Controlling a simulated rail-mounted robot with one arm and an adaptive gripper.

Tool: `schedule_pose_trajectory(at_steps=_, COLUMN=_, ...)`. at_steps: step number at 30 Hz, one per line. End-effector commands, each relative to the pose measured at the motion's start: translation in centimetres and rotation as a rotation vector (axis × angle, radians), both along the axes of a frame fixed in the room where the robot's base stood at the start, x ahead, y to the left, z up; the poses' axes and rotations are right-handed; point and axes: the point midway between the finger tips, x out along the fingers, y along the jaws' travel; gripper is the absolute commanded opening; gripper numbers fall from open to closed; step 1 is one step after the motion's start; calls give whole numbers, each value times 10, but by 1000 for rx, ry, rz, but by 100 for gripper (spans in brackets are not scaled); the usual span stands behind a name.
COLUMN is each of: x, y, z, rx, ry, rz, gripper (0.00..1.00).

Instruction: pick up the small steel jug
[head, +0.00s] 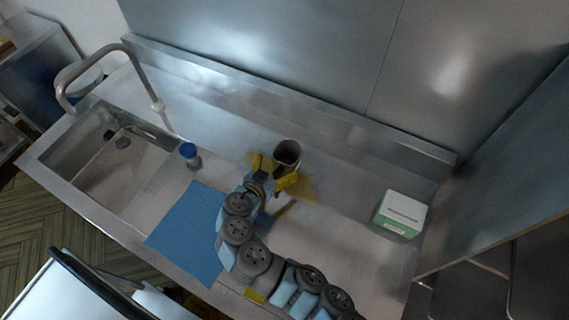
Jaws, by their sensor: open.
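The small steel jug (288,151) stands upright on the steel counter near the back ledge, its dark open mouth facing up. My gripper (275,170) is open at the jug, with one yellow finger to its left and one to its lower right. The arm comes in from the front of the counter. The lower part of the jug is partly hidden by the gripper, and I cannot tell whether the fingers touch it.
A blue-capped jar (189,152) and a blue mat (190,232) lie to the left. A sink (105,150) with a tall tap (150,90) is further left. A white and green box (401,213) stands at right. The counter between the jug and the box is mostly clear.

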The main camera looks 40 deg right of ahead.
Motion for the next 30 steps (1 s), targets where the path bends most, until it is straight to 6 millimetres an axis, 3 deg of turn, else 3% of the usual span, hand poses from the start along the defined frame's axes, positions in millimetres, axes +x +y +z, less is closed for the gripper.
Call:
schedule_pose_trajectory(at_steps=15, x=8, y=-38, z=-19, rx=-1, ry=1, rz=-1, gripper=100)
schedule_pose_trajectory(at_steps=25, x=10, y=-42, z=-22, rx=0, ry=-1, rz=0, gripper=100)
schedule_pose_trajectory(at_steps=26, x=10, y=-42, z=-22, rx=0, ry=-1, rz=1, gripper=94)
schedule_pose_trajectory(at_steps=30, x=10, y=-42, z=-22, rx=0, ry=-1, rz=0, gripper=54)
